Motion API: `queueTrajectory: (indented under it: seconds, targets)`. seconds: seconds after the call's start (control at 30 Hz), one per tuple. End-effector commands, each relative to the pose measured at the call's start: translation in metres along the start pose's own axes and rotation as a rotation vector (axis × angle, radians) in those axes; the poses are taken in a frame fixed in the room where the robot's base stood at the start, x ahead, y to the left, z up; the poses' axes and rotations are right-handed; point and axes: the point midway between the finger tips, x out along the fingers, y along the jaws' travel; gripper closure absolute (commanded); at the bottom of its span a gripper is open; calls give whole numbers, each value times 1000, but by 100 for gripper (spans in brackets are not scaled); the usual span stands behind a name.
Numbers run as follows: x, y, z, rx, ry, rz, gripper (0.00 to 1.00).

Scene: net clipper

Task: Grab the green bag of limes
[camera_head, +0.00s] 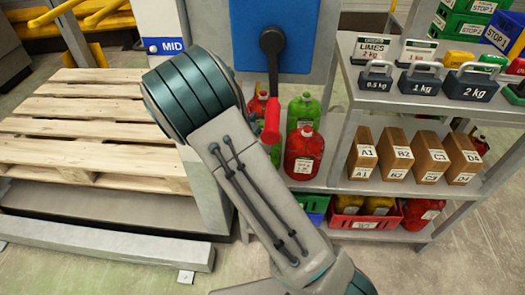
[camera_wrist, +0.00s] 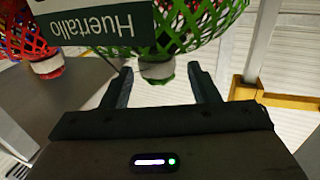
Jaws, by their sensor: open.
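In the wrist view, a green mesh bag (camera_wrist: 178,32) is at the top centre, with a dark green label reading "Huertallo" upside down. My gripper (camera_wrist: 161,76) is open, one finger on each side of that end. I cannot tell whether either finger touches it. The bag's upper part is cut off by the frame, and its contents are hard to make out. The head view shows neither this bag nor my gripper, only my arm.
A red mesh bag (camera_wrist: 18,38) is at the upper left of the wrist view, near a grey surface (camera_wrist: 85,82). In the head view, a shelf (camera_head: 340,178) at the right holds weights, boxes and bottles. A wooden pallet (camera_head: 75,125) is at the left.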

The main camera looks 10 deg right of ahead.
Motion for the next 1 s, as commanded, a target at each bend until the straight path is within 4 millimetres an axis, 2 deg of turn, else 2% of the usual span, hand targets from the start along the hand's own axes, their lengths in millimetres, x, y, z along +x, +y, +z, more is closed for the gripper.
queueTrajectory:
  seconds: [0.13,0.33,0.73,1.0]
  targets:
    - [0,0,0,0,0,0,45]
    - [0,0,0,0,0,0,100]
    - [0,0,-3,1,2,1,100]
    - [0,0,-18,2,2,1,100]
